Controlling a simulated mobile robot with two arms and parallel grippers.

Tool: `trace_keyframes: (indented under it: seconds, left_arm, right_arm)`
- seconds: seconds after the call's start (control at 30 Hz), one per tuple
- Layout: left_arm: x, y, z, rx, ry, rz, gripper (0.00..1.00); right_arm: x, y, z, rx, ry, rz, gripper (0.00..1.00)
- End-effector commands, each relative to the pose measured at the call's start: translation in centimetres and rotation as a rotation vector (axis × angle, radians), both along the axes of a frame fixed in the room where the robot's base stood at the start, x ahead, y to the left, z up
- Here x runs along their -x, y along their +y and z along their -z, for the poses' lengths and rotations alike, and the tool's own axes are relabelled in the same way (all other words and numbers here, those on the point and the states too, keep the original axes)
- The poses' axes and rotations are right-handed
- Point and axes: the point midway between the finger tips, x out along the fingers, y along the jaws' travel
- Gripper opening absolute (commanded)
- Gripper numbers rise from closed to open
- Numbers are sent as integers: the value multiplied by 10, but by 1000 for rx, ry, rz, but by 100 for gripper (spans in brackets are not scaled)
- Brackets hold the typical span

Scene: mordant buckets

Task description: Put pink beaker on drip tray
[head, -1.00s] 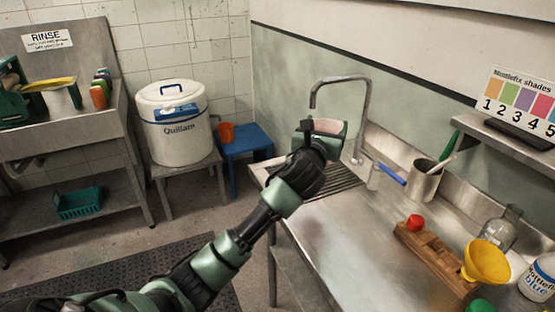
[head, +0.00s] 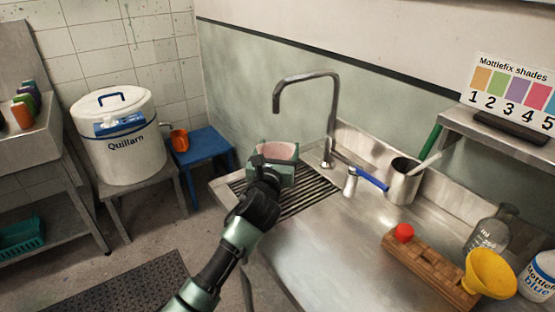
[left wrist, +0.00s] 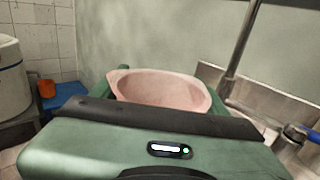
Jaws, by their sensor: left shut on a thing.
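My left gripper (head: 272,163) is shut on the pink beaker (head: 280,151), whose rim and inside show above the fingers. In the left wrist view the beaker's wide pink mouth (left wrist: 160,88) faces up with a small spout at the left, and my gripper's body hides its lower part. The drip tray (head: 308,196) is the dark ribbed panel at the left end of the steel counter. In the head view the gripper and beaker are over its back left part. I cannot tell whether the beaker's base touches the tray. My right gripper is not in view.
A tall curved tap (head: 334,115) stands right of the beaker. A blue-handled item (head: 371,181) and a steel pot (head: 403,183) stand further right. A wooden rack (head: 430,268), a glass flask (head: 486,235) and a yellow funnel (head: 490,272) are at the front right. Mid-counter is clear.

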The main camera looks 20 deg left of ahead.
Motion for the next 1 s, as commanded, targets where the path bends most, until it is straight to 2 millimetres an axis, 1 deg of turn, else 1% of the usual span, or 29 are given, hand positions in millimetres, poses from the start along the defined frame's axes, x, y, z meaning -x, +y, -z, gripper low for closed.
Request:
trace_keyframes:
  seconds: [0.03, 0.1, 0.17, 0.57, 0.6, 0.67, 0.7, 1.0]
  left_arm:
    - [0, 0, 11, 2, 4, -1, 33]
    - [0, 0, 20, 2, 3, 0, 33]
    - [0, 0, 24, 1, 2, -1, 33]
    - [0, 0, 29, 0, 0, 0, 33]
    - [0, 0, 30, 0, 1, 0, 77]
    - [0, 0, 29, 0, 1, 0, 94]
    - [0, 0, 29, 0, 1, 0, 96]
    - [0, 0, 27, 1, 0, 0, 96]
  right_arm:
    - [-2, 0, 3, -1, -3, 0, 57]
    - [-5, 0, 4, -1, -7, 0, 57]
    - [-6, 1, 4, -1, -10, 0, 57]
    - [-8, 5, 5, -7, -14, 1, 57]
    - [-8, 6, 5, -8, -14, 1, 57]
    - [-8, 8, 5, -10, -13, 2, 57]
    - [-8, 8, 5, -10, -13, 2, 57]
    - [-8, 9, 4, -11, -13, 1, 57]
